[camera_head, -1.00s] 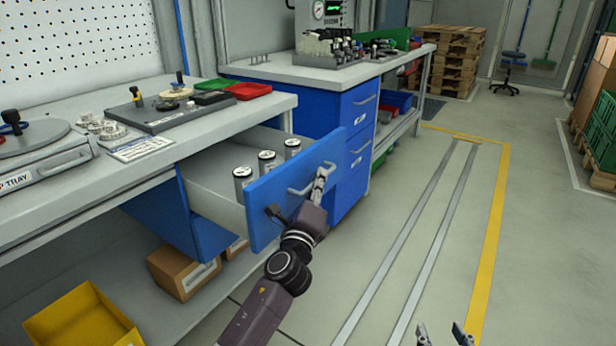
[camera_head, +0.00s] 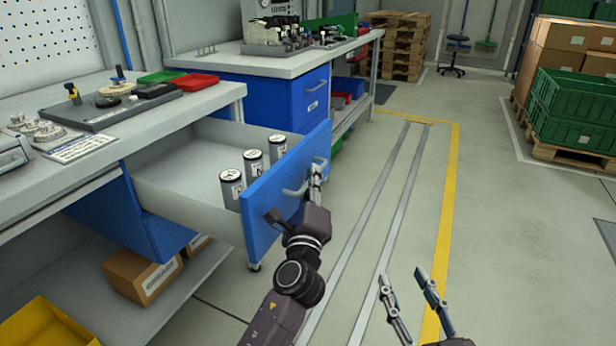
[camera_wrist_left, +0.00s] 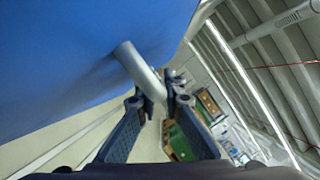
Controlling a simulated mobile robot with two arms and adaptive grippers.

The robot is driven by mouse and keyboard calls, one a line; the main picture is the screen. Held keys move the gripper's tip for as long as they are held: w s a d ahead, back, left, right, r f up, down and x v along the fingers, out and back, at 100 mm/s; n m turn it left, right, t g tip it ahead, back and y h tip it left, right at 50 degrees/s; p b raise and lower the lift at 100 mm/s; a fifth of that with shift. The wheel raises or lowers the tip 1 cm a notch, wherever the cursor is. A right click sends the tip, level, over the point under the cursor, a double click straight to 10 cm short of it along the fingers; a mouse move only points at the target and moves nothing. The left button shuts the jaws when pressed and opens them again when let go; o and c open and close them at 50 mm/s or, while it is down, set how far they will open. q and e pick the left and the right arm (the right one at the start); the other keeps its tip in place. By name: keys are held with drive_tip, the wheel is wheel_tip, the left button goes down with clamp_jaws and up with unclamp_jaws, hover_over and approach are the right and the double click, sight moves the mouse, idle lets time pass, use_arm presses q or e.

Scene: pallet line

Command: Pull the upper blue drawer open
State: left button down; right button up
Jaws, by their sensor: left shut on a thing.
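The upper blue drawer (camera_head: 268,208) stands well open under the workbench, its pale interior showing. Three labelled grey cylinders (camera_head: 253,163) stand in it near the front panel. My left gripper (camera_head: 316,184) is shut on the drawer's silver handle (camera_head: 295,190) at the outer face. The left wrist view shows the handle (camera_wrist_left: 137,68) running between the fingertips (camera_wrist_left: 158,100) against the blue panel. My right gripper (camera_head: 404,276) is open and empty over the floor at the lower right, its two fingers apart.
A workbench (camera_head: 190,108) with a tool tray stands at the left, with cardboard boxes (camera_head: 140,276) and a yellow bin (camera_head: 45,325) below. A second blue-drawer bench (camera_head: 290,95) is behind. The floor (camera_head: 390,200) to the right is clear; green crates (camera_head: 575,105) stand farther right.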

use_arm(q)
drive_tip(key=shift+f, duration=0.1)
drive_tip(key=c, duration=2.3)
unclamp_jaws()
drive_tip(key=v, duration=1.2)
drive_tip(key=shift+a, duration=0.1)
